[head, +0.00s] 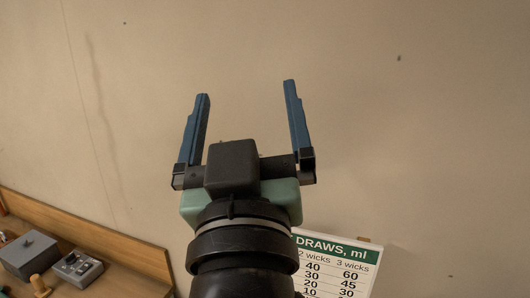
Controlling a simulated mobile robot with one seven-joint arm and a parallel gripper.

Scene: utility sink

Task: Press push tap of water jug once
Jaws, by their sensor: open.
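My gripper (246,90) is in the middle of the head view, with its two blue fingers spread wide apart and pointing up. Nothing is between the fingers. Behind it is only bare wall. The water jug and its push tap do not show in this view.
A beige wall (420,140) fills most of the view. A chart headed "DRAWS, ml" (340,262) is at the lower right, partly covered by my arm. At the lower left, a wooden surface with a raised back edge (90,235) holds a grey box (30,257), a grey device (78,268) and a small wooden peg (38,285).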

